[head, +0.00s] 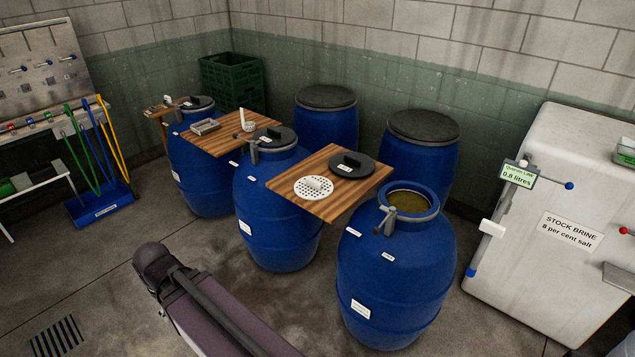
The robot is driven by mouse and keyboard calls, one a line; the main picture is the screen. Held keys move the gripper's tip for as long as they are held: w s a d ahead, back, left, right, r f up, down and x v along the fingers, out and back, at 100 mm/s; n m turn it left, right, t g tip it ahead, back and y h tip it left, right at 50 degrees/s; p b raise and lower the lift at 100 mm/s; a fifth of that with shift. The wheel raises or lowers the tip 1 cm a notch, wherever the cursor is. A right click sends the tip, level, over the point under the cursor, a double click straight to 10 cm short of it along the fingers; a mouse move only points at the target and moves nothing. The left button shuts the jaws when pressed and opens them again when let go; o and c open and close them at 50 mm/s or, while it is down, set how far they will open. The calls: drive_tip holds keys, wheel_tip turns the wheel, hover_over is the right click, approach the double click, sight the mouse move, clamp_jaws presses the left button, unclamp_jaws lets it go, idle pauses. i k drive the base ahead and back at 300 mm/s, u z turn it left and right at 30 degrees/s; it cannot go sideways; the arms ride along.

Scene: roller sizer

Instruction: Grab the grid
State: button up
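A white round perforated disc, the grid (314,187), lies flat on the front part of a wooden board (329,210). A dark round lid (352,165) with a raised handle and a small label lies just behind it on the same board. The board bridges between a middle blue barrel (278,225) and an open blue barrel (395,275) filled with yellowish-brown contents. Part of my arm crosses the bottom of the view, well in front of the board. My gripper does not show.
Another wooden board (213,140) holds a metal tray and a white cup. Two lidded blue barrels stand behind by the wall. A white brine tank (565,190) stands right, a tool rack left. A slotted floor drain (57,338) lies front left. Bare floor lies in front.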

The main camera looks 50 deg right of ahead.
sight(311, 188)
drive_tip(key=z, duration=0.75)
drive_tip(key=i, duration=1.05)
drive_tip(key=z, duration=0.55)
